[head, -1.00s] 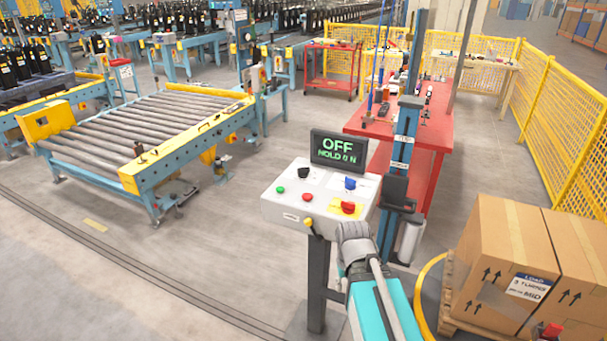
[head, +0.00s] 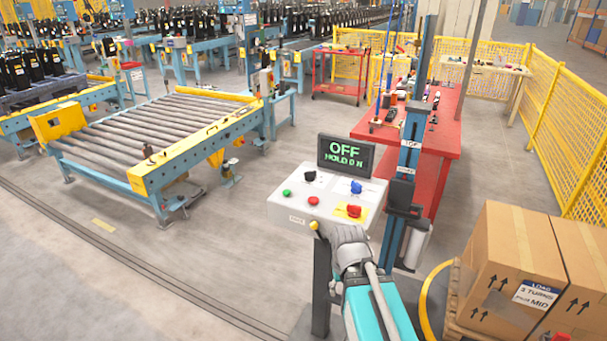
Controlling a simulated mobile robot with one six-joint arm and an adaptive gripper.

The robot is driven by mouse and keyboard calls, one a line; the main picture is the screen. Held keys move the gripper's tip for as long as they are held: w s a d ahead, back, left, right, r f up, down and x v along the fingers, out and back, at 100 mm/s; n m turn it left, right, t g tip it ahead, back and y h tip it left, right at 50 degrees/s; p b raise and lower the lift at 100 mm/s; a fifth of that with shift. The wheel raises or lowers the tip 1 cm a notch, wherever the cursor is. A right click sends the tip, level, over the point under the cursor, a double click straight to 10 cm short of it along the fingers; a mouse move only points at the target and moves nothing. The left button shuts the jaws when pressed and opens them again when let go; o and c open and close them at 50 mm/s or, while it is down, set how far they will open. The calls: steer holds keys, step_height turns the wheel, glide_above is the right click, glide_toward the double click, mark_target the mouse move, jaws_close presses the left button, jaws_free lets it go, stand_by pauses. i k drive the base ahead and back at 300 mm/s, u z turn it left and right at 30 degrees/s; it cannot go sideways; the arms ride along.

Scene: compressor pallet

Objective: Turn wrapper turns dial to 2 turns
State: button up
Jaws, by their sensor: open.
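The wrapper's control panel (head: 327,195) is a white sloped box on a dark post. It carries a black knob (head: 310,176), a blue knob (head: 356,187), a green button (head: 287,193), a red button (head: 313,201) and a red mushroom button (head: 353,211) on a yellow plate. The labels are too small to read, so I cannot tell which knob is the turns dial or its setting. The screen (head: 346,155) above reads "OFF" and "HOLD ON". My gripper (head: 338,236) is at the panel's lower front edge, open; its fingertips are mostly hidden.
A blue mast (head: 411,150) stands just right of the panel. A red workbench (head: 447,140) is behind, a roller conveyor (head: 150,135) at left. The floor left of the panel is clear.

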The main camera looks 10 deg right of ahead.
mark_target(309, 176)
steer(key=u, duration=0.4)
steer(key=k, duration=0.9)
steer(key=z, duration=0.3)
steer(key=i, duration=1.35)
steer(key=u, duration=0.1)
